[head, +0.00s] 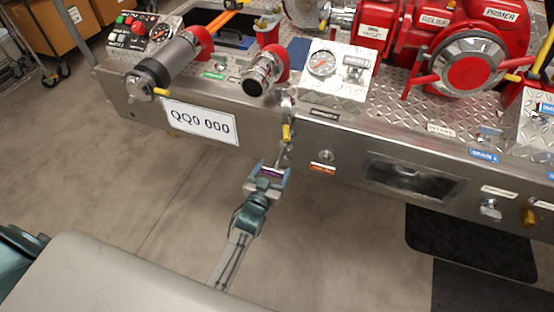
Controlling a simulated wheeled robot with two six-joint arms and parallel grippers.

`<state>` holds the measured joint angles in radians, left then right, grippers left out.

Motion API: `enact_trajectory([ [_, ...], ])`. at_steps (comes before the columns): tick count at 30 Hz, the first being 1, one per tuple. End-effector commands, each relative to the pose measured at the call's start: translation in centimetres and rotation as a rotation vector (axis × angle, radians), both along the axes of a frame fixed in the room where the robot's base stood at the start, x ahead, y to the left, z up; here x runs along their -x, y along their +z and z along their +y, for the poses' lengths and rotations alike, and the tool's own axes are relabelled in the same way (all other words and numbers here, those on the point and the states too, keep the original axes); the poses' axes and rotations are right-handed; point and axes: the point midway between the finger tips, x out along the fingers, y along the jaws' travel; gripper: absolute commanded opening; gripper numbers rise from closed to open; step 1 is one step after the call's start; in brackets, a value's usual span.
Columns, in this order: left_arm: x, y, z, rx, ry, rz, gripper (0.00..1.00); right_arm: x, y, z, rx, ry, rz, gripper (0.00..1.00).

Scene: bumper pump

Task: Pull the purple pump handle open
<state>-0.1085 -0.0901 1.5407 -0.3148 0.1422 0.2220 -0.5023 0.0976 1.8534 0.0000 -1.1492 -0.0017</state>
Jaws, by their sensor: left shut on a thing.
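The purple pump handle (271,172) shows as a small dark purple strip between the fingers of my left gripper (269,174). My left gripper is shut on it, at the front of the steel bumper, below a small yellow-tipped lever (286,132). A metal rod (284,157) runs from the bumper's front edge down to the handle. Most of the handle is hidden by the fingers. My right gripper is not in view.
The steel bumper (330,127) crosses the view, with a plate reading QQ0 000 (200,122), gauges, capped pipes and a red pump (440,40) on it. Cardboard boxes (60,22) stand at the upper left. The concrete floor (110,190) before the bumper is clear.

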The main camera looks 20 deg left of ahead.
Motion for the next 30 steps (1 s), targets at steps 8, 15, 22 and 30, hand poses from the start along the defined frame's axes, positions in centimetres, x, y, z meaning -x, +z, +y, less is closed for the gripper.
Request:
enact_trajectory([
  [8, 0.5, -0.2, 0.0, -0.001, 0.0, 0.004, 0.32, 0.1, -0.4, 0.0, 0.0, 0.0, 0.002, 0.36],
  [15, 0.5, -0.2, 0.0, 0.0, 0.0, 0.004, 0.95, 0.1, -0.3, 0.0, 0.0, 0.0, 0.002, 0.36],
  [22, 0.4, -0.1, 0.0, 0.0, 0.0, 0.002, 0.95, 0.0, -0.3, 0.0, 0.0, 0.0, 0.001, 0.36],
  [30, 3.4, -0.1, 0.1, 0.001, 0.001, 0.004, 0.95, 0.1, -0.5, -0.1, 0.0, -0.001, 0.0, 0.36],
])
